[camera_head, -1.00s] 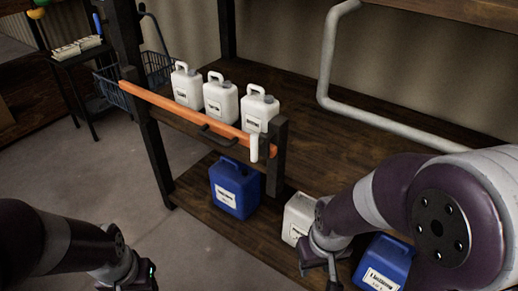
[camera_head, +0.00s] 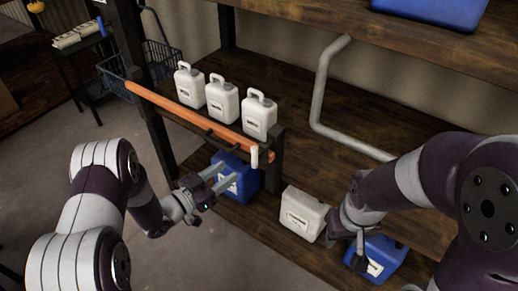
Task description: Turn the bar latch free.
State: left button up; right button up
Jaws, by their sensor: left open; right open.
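The orange bar (camera_head: 185,109) runs across the front of the middle shelf, in front of three white jugs. A white latch handle (camera_head: 254,157) hangs upright at the bar's right end, beside a dark post (camera_head: 273,158). My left gripper (camera_head: 231,172) is open, its fingers pointing right, in front of the blue jug. In the picture it is left of and a little below the white handle, apart from it. My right gripper (camera_head: 358,247) is open and points down near the lower shelf, right of the bar; its fingers are partly hard to make out.
White jugs (camera_head: 222,99) stand behind the bar. Below are a blue jug (camera_head: 241,183), a white container (camera_head: 301,215) and another blue jug (camera_head: 381,262). A grey pipe (camera_head: 319,95) bends across the shelf. A wire basket (camera_head: 119,82) is at the left.

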aim_at(252, 155)
pick_arm(q)
jog(key=p+x, duration=0.2)
jog(key=x, duration=1)
jog(key=shift+a, duration=0.1)
grip_shut()
